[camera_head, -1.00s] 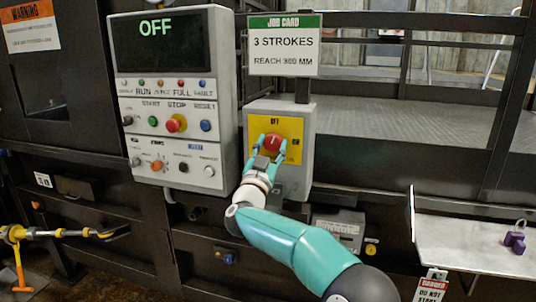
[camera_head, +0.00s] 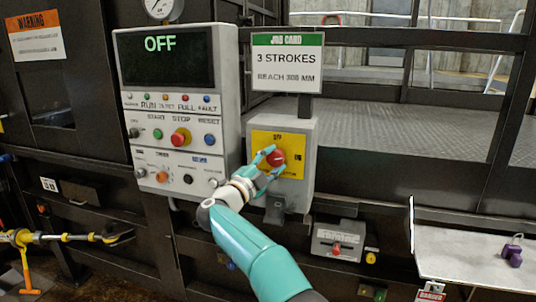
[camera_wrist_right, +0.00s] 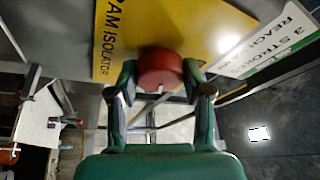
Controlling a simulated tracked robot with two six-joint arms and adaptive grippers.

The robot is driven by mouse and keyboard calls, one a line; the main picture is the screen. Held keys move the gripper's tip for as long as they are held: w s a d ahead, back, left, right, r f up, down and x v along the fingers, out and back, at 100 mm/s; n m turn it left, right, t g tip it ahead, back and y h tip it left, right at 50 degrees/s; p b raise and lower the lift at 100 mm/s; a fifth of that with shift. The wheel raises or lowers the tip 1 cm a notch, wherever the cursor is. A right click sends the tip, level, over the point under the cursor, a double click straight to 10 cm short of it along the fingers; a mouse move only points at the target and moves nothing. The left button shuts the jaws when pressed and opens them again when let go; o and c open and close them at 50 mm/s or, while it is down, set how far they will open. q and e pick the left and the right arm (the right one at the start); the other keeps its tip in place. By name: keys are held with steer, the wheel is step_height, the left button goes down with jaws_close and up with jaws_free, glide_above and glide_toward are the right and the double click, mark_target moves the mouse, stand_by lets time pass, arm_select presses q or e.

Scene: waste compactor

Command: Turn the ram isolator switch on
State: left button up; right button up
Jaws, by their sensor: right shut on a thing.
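The ram isolator switch is a red round knob (camera_head: 277,158) on a yellow plate (camera_head: 292,139) on a grey box. The plate reads OFF above the knob and ON to its right. In the right wrist view the red knob (camera_wrist_right: 160,70) sits between the two fingertips (camera_wrist_right: 160,78), one on each side. Its pointer direction is hard to read. The panel display (camera_head: 165,58) reads OFF. My left gripper is not in view.
A control panel (camera_head: 225,105) with buttons stands left of the switch box. A job card (camera_head: 287,62) hangs above it. A purple padlock (camera_head: 513,252) lies on a metal shelf (camera_head: 450,250) at right. A yellow tool (camera_head: 60,237) is at far left.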

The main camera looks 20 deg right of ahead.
steer(key=shift+r+m+g+p, duration=0.15)
steer(key=shift+m+g+p, duration=0.35)
steer(key=shift+m, duration=0.6)
steer(key=o, duration=1.2)
steer(key=shift+w, duration=0.15)
steer(key=shift+c, duration=0.2)
steer(key=shift+a, duration=0.1)
steer(key=v, duration=1.2)
